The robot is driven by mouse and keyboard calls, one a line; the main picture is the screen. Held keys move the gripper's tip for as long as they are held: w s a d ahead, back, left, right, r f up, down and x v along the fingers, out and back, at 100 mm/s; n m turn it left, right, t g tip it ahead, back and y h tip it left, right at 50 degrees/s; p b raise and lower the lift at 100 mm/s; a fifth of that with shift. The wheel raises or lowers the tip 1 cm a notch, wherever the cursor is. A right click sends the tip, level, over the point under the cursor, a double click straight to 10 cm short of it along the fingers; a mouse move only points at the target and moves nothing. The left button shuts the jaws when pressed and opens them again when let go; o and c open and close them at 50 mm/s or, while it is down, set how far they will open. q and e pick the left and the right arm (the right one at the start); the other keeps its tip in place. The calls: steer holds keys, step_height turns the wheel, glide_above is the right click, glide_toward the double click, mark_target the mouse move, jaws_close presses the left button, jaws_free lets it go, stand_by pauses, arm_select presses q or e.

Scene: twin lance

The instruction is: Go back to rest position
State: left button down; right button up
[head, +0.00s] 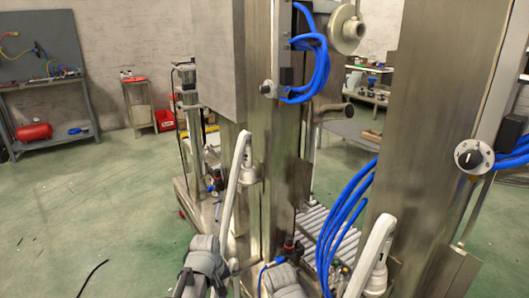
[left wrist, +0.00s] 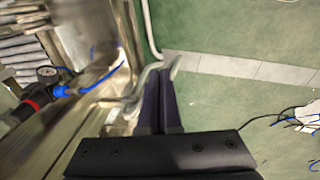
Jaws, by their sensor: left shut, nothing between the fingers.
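In the left wrist view, my left gripper (left wrist: 165,82) has its two dark fingers together with nothing between them. The fingertips appear close to a pale bent tube (left wrist: 150,28), but I cannot tell whether they touch it. Green floor shows beyond the fingers. In the head view, grey arm parts and pale curved bars show low in the picture, but no fingertips can be made out there. My right gripper cannot be made out.
A tall steel machine (head: 257,140) stands close in front, with blue hoses (head: 345,225) and a roller conveyor (head: 342,240) behind. Open green floor (head: 80,215) lies to the left, before a workbench (head: 50,83).

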arm_select(q)
steer(key=s+a+m, duration=0.4)
steer(key=s+m, duration=0.2)
steer(key=s, duration=0.1)
steer(key=s+d+r+m+p, duration=0.1)
steer(key=s+d+r+p, duration=0.1)
steer(key=r+p, duration=0.6)
steer(key=s+d+r+m+g+y+p, duration=0.1)
steer(key=s+d+r+p, duration=0.1)
steer(key=d+r+p, duration=0.3)
steer(key=s+d+r+m+y+p, duration=0.1)
steer(key=d+r+p, duration=0.3)
steer(key=r+p, duration=0.8)
steer(key=shift+s+m+g, duration=0.3)
steer(key=shift+s+m, duration=0.1)
steer(key=shift+m, duration=0.2)
arm_select(e)
step_height(320, 180, up, 25)
arm_select(q)
steer(key=shift+s+d, duration=0.1)
steer(key=shift+d, duration=0.05)
arm_select(e)
steer(key=shift+s, duration=0.15)
